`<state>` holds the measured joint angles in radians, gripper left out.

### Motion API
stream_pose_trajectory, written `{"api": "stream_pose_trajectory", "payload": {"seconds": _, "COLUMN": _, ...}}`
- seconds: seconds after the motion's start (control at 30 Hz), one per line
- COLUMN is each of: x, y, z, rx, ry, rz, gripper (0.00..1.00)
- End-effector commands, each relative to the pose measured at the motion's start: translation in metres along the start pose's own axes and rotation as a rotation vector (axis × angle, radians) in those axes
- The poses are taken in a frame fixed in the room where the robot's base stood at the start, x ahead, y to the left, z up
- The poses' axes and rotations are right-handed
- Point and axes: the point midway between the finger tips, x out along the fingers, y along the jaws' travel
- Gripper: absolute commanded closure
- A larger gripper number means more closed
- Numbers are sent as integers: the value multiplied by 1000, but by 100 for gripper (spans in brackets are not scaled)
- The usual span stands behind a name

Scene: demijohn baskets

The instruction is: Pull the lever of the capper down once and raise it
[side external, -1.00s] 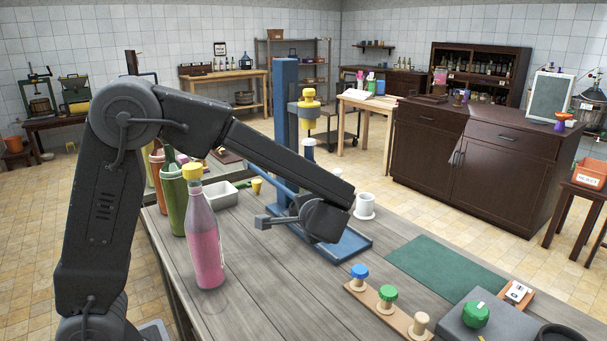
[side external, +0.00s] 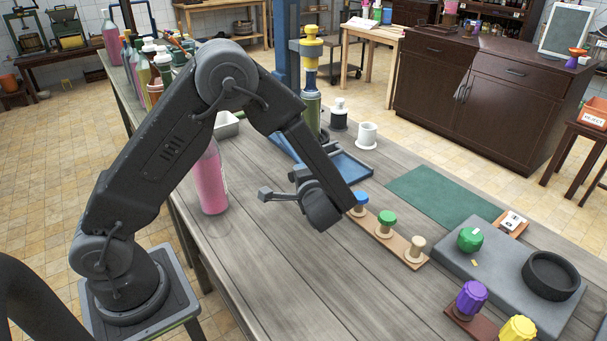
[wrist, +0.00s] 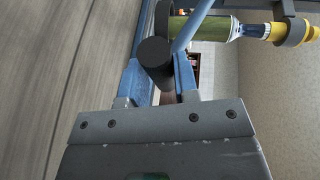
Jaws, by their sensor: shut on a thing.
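The capper has a blue column (side external: 286,40), a yellow head (side external: 311,48) and a blue base (side external: 350,167). A green bottle (side external: 312,115) stands under the head; in the wrist view the bottle's neck (wrist: 238,30) meets the yellow head (wrist: 290,32). The capper's lever is a blue rod (wrist: 192,25) with a dark round grip (wrist: 153,55). My gripper (wrist: 160,80) is shut on this grip, with one blue finger on each side. In the side view my gripper (side external: 287,188) is low in front of the capper base, and the lever is mostly hidden there.
A pink bottle (side external: 211,185) stands left of my gripper. Blue, green and tan stoppers stand on a wooden strip (side external: 397,243) to the right. A white mug (side external: 367,135) and a small dark bottle (side external: 339,118) are behind the base. A green mat (side external: 440,197) lies right.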

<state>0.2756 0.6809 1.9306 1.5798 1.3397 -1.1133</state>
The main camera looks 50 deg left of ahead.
Motion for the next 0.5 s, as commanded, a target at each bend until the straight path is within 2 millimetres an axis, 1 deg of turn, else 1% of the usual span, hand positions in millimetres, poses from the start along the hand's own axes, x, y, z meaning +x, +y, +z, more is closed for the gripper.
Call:
{"api": "stream_pose_trajectory", "payload": {"seconds": 0.03, "x": 1, "y": 3, "z": 2, "rx": 0, "ry": -4, "rz": 10, "gripper": 100}}
{"api": "stream_pose_trajectory", "payload": {"seconds": 0.17, "x": 2, "y": 3, "z": 2, "rx": 0, "ry": -4, "rz": 11, "gripper": 100}}
{"api": "stream_pose_trajectory", "payload": {"seconds": 0.2, "x": 2, "y": 3, "z": 2, "rx": 0, "ry": -4, "rz": 11, "gripper": 71}}
{"api": "stream_pose_trajectory", "payload": {"seconds": 0.43, "x": 1, "y": 3, "z": 2, "rx": 1, "ry": -4, "rz": 8, "gripper": 49}}
{"api": "stream_pose_trajectory", "payload": {"seconds": 0.47, "x": 1, "y": 2, "z": 1, "rx": 1, "ry": -3, "rz": 8, "gripper": 46}}
{"api": "stream_pose_trajectory", "payload": {"seconds": 0.5, "x": 1, "y": 2, "z": 1, "rx": 1, "ry": -3, "rz": 7, "gripper": 46}}
